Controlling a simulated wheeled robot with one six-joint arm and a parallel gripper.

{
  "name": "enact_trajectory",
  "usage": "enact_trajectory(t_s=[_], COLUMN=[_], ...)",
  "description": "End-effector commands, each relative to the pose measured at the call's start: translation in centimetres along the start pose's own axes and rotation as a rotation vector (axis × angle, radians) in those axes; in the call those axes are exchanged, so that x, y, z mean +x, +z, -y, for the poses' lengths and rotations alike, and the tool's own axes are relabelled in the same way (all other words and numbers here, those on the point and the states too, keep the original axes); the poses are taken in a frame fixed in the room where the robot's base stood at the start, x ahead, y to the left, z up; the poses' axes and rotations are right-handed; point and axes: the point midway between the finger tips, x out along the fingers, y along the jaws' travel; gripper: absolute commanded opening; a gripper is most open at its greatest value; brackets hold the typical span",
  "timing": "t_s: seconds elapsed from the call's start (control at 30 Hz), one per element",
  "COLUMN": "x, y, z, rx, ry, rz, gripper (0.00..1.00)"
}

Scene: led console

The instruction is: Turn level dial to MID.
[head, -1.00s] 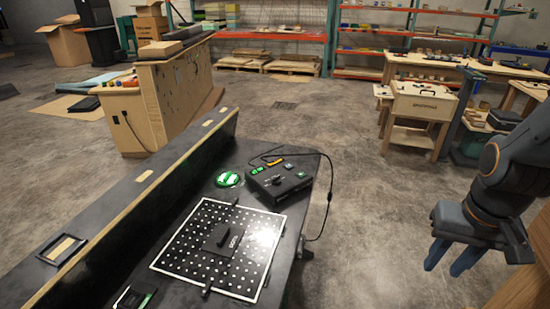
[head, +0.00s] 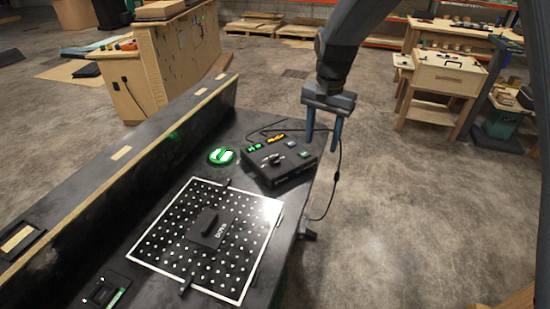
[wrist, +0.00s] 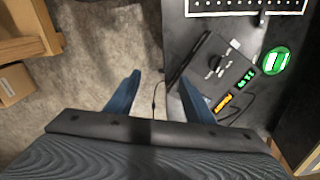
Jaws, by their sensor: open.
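The level dial (head: 273,160) is a small dark knob on top of a black control box (head: 290,174) at the far right end of the bench. In the wrist view the dial (wrist: 217,66) sits on the box (wrist: 208,72), up and to the right of my fingers. My gripper (head: 323,140) is open and empty, pointing down, just right of the box and apart from it. Its two blue fingers also show in the wrist view (wrist: 160,95). The dial's markings are too small to read.
A green round button (head: 221,156) lies left of the box. A perforated plate (head: 165,238) with a black block (head: 210,228) lies nearer. A cable hangs off the bench's right edge. A raised ledge (head: 120,190) runs along the left.

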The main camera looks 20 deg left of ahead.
Motion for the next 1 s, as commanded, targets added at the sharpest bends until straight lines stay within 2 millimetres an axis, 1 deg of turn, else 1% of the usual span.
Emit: enact_trajectory(t_s=[0.03, 0.1, 0.2, 0.3, 0.4, 0.47, 0.57, 0.8, 1.0], x=[1.2, 2.0, 2.9, 3.4, 3.8, 4.2, 5.4, 9.0, 10.9], y=[0.0, 0.2, 0.8, 1.3, 1.6, 1.6, 1.7, 1.8, 1.8], z=[3.5, 7.2, 11.1, 13.4, 14.3, 14.4, 14.4, 14.2, 14.2], rx=[0.014, 0.051, 0.092, 0.119, 0.133, 0.135, 0.136, 0.136, 0.135], ry=[0.004, 0.011, 0.018, 0.023, 0.027, 0.028, 0.029, 0.028, 0.026], rz=[0.007, 0.014, 0.020, 0.024, 0.026, 0.027, 0.027, 0.027, 0.026], gripper=[0.48, 0.48, 0.48, 0.48, 0.48, 0.48, 0.48, 0.48, 0.48])
